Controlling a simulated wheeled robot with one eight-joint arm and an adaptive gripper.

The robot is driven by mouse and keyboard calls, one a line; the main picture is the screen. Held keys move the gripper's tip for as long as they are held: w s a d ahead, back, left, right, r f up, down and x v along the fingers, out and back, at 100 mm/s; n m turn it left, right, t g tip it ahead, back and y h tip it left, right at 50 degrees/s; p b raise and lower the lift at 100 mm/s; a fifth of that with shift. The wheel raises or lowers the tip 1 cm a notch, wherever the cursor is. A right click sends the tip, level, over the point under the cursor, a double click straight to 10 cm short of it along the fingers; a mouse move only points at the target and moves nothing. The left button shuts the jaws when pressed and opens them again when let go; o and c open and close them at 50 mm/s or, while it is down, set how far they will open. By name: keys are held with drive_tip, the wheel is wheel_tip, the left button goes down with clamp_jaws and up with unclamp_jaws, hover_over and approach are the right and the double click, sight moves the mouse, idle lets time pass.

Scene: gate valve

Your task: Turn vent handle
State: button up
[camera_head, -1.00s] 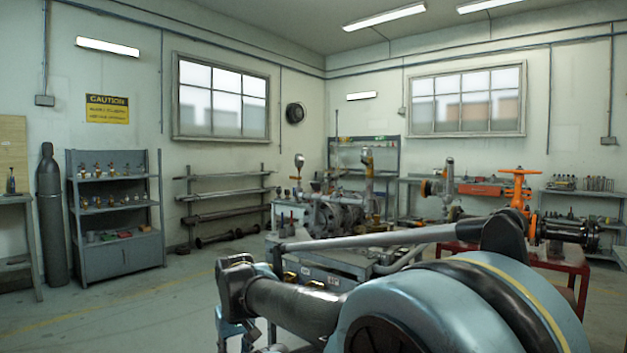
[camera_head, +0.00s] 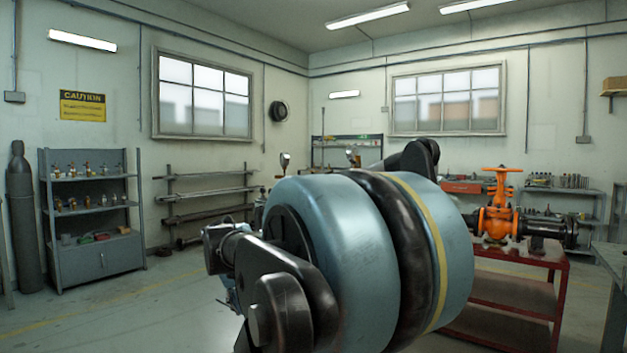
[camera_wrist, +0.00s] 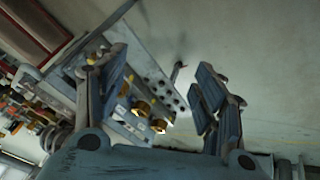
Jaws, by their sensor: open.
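An orange gate valve (camera_head: 496,225) with an orange handwheel (camera_head: 502,171) stands on a red table (camera_head: 510,292) at the right of the head view. I cannot make out a separate vent handle in either view. My gripper (camera_wrist: 160,78) is open and empty in the wrist view, its two fingers well apart. It hangs over a grey bench (camera_wrist: 125,45) bearing brass-coloured fittings (camera_wrist: 148,112); I cannot tell the height. In the head view my own arm covers the middle, and the gripper is mostly hidden behind it.
A grey shelf unit (camera_head: 93,220) with small fittings stands at the left, beside a dark gas cylinder (camera_head: 23,225). A pipe rack (camera_head: 205,197) stands at the back wall. Another grey bench (camera_head: 610,262) edges in at the right. The floor at lower left is clear.

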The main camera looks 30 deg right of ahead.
drive_tip(key=w+d+r+m+t+h, duration=0.2)
drive_tip(key=w+d+r+m+h, duration=0.35)
drive_tip(key=w+d+r, duration=0.85)
drive_tip(key=w+d+r+m+t+h, duration=0.2)
drive_tip(key=w+d+r+m+h, duration=0.35)
drive_tip(key=w+d+r, duration=0.9)
drive_tip(key=shift+n+h, duration=0.6)
drive_tip(key=shift+n, duration=0.3)
drive_tip(key=x, duration=0.4)
drive_tip(key=r+x, duration=0.1)
drive_tip(key=x, duration=0.4)
drive_tip(key=r+x, duration=0.1)
drive_tip(key=x, duration=0.3)
drive_tip(key=shift+s+d, duration=0.2)
drive_tip(key=shift+d, duration=0.15)
drive_tip(key=c, duration=1.1)
